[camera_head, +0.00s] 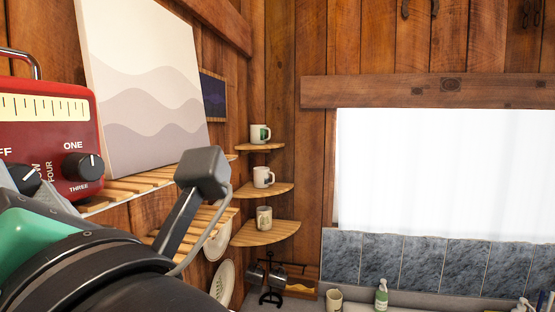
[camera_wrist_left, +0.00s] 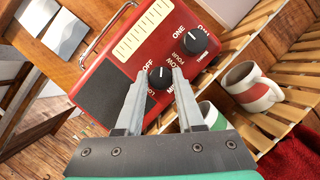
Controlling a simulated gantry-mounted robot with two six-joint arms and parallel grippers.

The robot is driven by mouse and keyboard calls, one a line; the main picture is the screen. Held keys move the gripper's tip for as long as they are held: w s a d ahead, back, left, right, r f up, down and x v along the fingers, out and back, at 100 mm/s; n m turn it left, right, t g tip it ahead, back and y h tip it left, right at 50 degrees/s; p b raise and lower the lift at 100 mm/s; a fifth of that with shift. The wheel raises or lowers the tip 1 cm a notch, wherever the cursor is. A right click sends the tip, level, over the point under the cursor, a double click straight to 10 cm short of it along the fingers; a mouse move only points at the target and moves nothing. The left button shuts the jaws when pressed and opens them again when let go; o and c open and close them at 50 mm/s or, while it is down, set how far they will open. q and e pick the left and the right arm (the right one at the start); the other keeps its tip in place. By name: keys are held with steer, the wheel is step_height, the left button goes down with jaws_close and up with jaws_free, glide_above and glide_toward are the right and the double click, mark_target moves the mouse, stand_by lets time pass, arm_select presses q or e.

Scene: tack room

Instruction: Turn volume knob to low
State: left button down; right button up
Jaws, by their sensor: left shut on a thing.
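A red radio (camera_head: 45,130) with a pale tuning scale stands on the slatted shelf at the left; it also shows in the left wrist view (camera_wrist_left: 125,60). Its volume knob (camera_wrist_left: 160,78) is black and round, with OFF, LOW, MED and another partly hidden label around it. My left gripper (camera_wrist_left: 158,80) is shut on this knob, one finger on each side. A small white mark shows on the knob, but its exact setting is hard to read. In the head view the knob (camera_head: 25,176) shows partly behind my left gripper (camera_head: 30,183). My right gripper is not in view.
A second black knob (camera_wrist_left: 195,42), marked ONE, FOUR and THREE, sits close beside the volume knob. A large pale canvas (camera_head: 140,80) leans behind the radio. Corner shelves (camera_head: 265,233) hold mugs.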

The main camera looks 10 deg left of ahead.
arm_select(q)
steer(key=m+p, duration=0.1)
steer(key=m, duration=0.1)
steer(key=m+h+p, duration=0.1)
steer(key=m, duration=0.1)
steer(key=m+h+p, duration=0.1)
steer(key=m, duration=0.1)
steer(key=shift+r+t, duration=0.3)
steer(key=shift+t, duration=0.1)
steer(key=shift+f+m+h+p, duration=0.1)
steer(key=shift+m+h+p, duration=0.4)
steer(key=shift+m+p, duration=0.45)
steer(key=shift+m, duration=0.25)
steer(key=c, duration=0.5)
jaws_free()
steer(key=v, duration=1.1)
steer(key=shift+s+d, duration=0.1)
steer(key=shift+d, duration=0.2)
